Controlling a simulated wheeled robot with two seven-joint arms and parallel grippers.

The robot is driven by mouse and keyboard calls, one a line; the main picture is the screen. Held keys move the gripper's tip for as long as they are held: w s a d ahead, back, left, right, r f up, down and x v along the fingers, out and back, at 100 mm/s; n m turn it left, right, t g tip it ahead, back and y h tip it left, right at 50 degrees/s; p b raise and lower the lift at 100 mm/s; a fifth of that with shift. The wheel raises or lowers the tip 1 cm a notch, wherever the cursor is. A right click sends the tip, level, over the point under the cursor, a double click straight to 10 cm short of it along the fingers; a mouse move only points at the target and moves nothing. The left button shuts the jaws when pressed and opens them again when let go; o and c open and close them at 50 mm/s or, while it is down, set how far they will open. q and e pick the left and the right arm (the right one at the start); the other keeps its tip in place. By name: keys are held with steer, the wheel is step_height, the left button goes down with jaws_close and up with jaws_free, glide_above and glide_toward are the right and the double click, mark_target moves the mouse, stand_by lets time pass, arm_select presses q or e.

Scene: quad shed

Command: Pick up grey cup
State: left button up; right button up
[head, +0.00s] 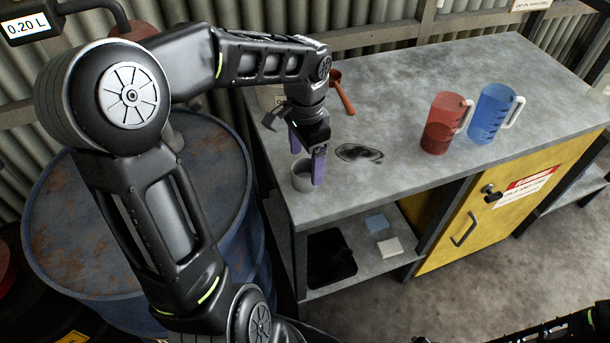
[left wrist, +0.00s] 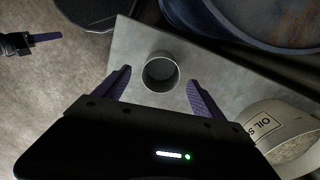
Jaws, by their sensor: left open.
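The grey cup (head: 302,178) stands upright near the front left corner of the grey workbench top (head: 400,165). My left gripper (head: 308,165) is open and points down right at the cup, with its purple fingers at the cup's far side and right side. In the left wrist view, the cup (left wrist: 160,73) shows its open mouth between and just beyond the two fingertips of my left gripper (left wrist: 158,78). I cannot tell whether a finger touches it. In the left wrist view, my right gripper (left wrist: 32,42) shows at the left edge, well away from the cup; its jaw opening is unclear.
A white tub labelled OIL (left wrist: 285,138) stands close by on the bench. A red jug (head: 440,125) and a blue jug (head: 490,113) stand at the right. A red-handled tool (head: 343,95) lies behind my gripper. A blue drum (head: 225,215) stands left of the bench.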

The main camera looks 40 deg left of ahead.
mark_target(305, 173)
arm_select(q)
steer(key=shift+f+p, duration=0.65)
steer(key=shift+f, duration=1.95)
steer(key=c, duration=1.5)
steer(key=shift+o, duration=0.2)
steer(key=shift+r, duration=0.1)
step_height(305, 173, up, 10)
steer(key=b, duration=0.1)
